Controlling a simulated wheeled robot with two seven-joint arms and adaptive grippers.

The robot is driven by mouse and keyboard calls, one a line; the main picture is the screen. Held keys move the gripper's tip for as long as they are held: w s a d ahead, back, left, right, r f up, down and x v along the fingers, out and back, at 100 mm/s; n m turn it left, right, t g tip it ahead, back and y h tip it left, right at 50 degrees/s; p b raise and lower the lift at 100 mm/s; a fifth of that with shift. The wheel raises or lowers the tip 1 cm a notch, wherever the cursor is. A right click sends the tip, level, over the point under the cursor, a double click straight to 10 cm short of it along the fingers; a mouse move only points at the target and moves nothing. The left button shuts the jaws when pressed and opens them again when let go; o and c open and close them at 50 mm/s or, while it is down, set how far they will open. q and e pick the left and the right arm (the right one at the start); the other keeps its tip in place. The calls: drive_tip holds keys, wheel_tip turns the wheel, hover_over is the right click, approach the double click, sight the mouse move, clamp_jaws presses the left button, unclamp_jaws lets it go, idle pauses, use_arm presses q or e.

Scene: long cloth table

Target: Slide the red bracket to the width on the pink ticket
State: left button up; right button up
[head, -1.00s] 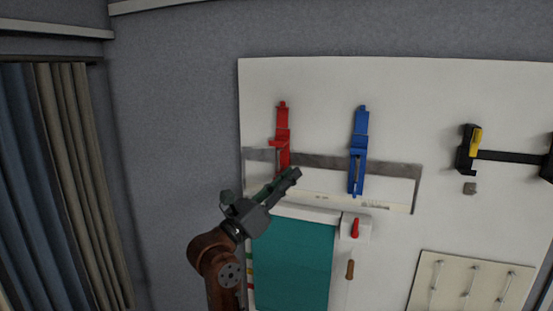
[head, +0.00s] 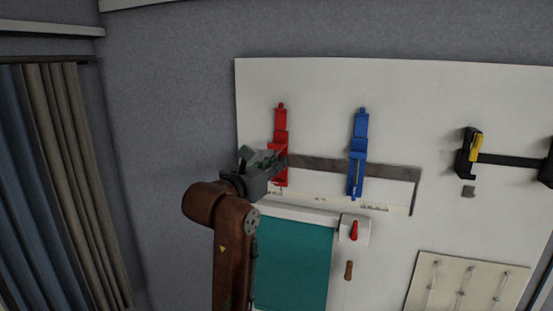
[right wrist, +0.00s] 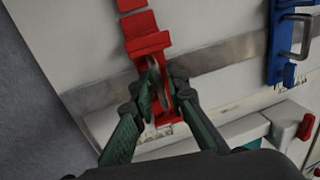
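The red bracket (head: 281,118) is upright on the left end of a grey metal rail (head: 325,166) on the white wall board. It also shows in the right wrist view (right wrist: 147,42), with a grey loop handle on its front. My right gripper (head: 276,163) is at the bracket's lower half. In the right wrist view, its dark green fingers (right wrist: 166,92) stand on either side of the handle, with a narrow gap between the tips. Whether they press on the handle is hard to tell. I see no pink ticket. My left gripper is out of view.
A blue bracket (head: 358,145) is on the same rail to the right, with bare rail between. A pale scale strip (head: 335,202) runs below. A teal panel (head: 293,264), a red-handled switch (head: 354,231) and a black-yellow clamp (head: 470,150) are nearby.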

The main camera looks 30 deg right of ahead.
drive_tip(key=shift+w+d, duration=0.1)
drive_tip(key=shift+c, duration=0.2)
clamp_jaws()
idle(0.4)
drive_tip(key=shift+w+a+b, duration=0.15)
drive_tip(key=shift+a+b, duration=0.05)
drive_tip(key=shift+b, duration=0.1)
unclamp_jaws()
drive_tip(key=shift+o, duration=0.2)
